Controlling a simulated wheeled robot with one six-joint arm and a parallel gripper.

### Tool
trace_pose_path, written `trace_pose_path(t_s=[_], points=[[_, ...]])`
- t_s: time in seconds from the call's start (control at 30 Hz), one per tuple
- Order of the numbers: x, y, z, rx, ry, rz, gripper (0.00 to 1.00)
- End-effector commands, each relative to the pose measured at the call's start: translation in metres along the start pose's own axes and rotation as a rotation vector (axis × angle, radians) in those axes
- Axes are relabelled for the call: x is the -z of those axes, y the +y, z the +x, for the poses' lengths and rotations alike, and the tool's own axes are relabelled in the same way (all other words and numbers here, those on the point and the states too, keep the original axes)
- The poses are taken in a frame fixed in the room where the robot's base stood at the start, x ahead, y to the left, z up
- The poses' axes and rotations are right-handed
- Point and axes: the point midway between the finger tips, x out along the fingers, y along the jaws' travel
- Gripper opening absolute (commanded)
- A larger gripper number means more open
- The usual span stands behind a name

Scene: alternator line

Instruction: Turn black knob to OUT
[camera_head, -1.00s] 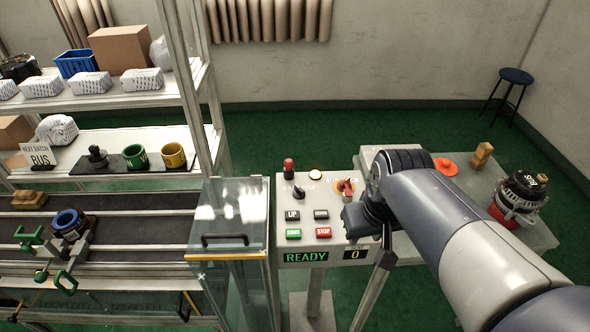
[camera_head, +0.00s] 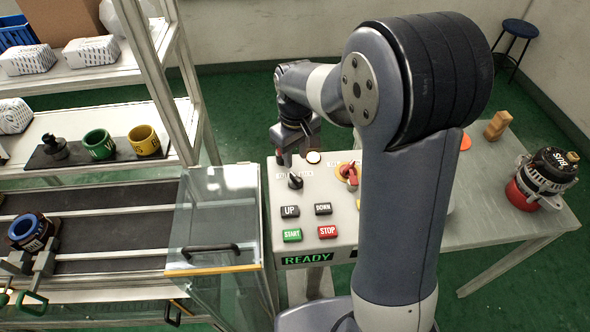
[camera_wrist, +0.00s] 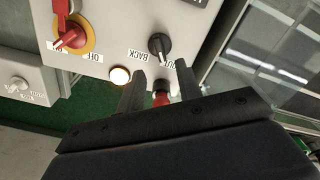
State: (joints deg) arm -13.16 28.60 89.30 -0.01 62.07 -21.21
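The black knob (camera_head: 295,181) sits on the upper left of the grey control panel (camera_head: 335,250). In the wrist view the knob (camera_wrist: 160,46) lies beyond the fingertips, with upside-down labels BACK and OUT beside it. Which label its pointer faces is hard to tell. My gripper (camera_wrist: 160,80) is open, its two dark fingers apart and clear of the knob. A red-topped part (camera_wrist: 161,98) shows between the fingers, and I cannot tell whether they touch it. In the head view my gripper (camera_head: 297,150) hangs just behind the knob, partly hidden by my wrist.
A red rotary switch on yellow (camera_head: 349,174) and a pale round lamp (camera_head: 313,158) are near the knob. UP, DOWN, START and STOP buttons are in front, above a READY display (camera_head: 307,258). A glass guard (camera_head: 215,220) stands left; a table with an alternator (camera_head: 546,178) is right.

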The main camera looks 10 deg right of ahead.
Motion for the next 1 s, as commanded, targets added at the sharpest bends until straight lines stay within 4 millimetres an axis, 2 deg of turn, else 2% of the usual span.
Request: trace_pose_path(t_s=[0.2, 0.4, 0.57, 0.8, 1.0], points=[[-0.001, 0.000, 0.044, 0.002, -0.006, 0.001, 0.34], [-0.001, 0.000, 0.069, 0.001, -0.003, 0.002, 0.34], [-0.001, 0.000, 0.077, 0.001, -0.001, 0.002, 0.34], [0.000, 0.000, 0.078, 0.000, 0.000, 0.002, 0.34], [-0.001, 0.000, 0.078, 0.000, 0.000, 0.002, 0.19]])
